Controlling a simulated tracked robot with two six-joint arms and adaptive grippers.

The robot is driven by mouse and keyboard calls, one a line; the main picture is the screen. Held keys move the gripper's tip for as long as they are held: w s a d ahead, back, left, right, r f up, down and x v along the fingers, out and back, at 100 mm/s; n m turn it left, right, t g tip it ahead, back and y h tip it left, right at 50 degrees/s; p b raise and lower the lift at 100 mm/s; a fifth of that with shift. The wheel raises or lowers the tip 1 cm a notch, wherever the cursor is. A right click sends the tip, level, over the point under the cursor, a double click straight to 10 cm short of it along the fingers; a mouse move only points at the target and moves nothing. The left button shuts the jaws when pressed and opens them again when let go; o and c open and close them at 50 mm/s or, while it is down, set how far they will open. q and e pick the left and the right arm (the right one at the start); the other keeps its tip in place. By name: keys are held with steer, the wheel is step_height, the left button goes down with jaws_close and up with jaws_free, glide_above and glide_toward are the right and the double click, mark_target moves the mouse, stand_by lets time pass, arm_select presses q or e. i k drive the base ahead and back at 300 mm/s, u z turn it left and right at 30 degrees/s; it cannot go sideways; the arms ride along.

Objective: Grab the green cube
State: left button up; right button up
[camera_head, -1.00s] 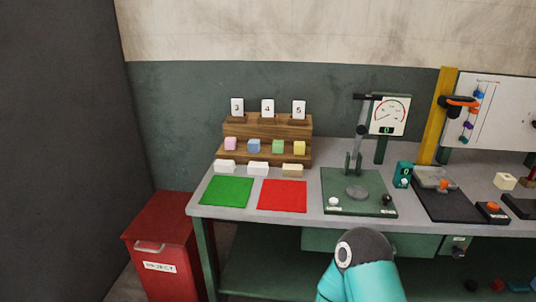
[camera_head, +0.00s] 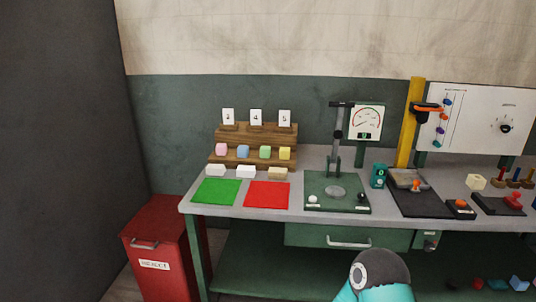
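The green cube (camera_head: 265,152) sits on the lower step of a wooden stepped rack (camera_head: 228,157) at the back left of the workbench. It stands in a row with a pink cube (camera_head: 221,149) and a blue cube (camera_head: 243,151) to its left and a yellow cube (camera_head: 285,153) to its right. Part of one of my arms, teal with a dark rounded joint, shows at the bottom, right of centre. Neither of my grippers is in view.
White and beige blocks (camera_head: 215,170) lie before the rack. A green mat (camera_head: 216,192) and a red mat (camera_head: 267,195) lie nearer the bench's front edge. A press with a dial (camera_head: 336,190) stands right of them. A red reject bin (camera_head: 160,247) stands left of the bench.

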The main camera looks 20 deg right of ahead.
mark_target(265, 151)
steer(key=z, duration=0.05)
steer(key=i, duration=0.9)
steer(key=u, duration=0.1)
